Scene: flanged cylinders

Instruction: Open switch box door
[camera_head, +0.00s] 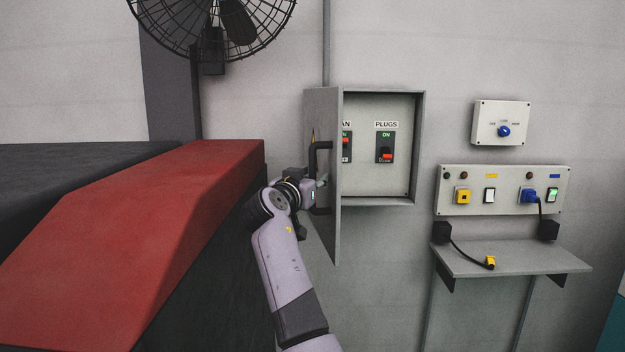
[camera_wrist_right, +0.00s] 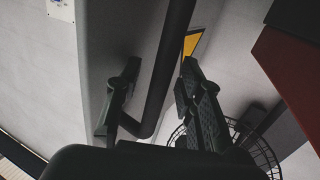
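The grey switch box (camera_head: 420,150) is on the wall, and its door (camera_head: 323,225) stands wide open, swung out to the left. A black bar handle (camera_head: 315,160) is on the door's outer face. My right gripper (camera_head: 318,190) is at this handle, left of the door. In the right wrist view the handle (camera_wrist_right: 168,70) runs between the two fingers of my right gripper (camera_wrist_right: 160,85). The fingers are apart, with a visible gap between the left finger and the bar. My left gripper is not in view.
Inside the box are red and black switches (camera_head: 385,147). A socket panel (camera_head: 502,190), a dial box (camera_head: 501,123) and a small shelf (camera_head: 515,262) are to the right. A red-topped block (camera_head: 150,220) is to the left, and a fan (camera_head: 212,25) hangs above.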

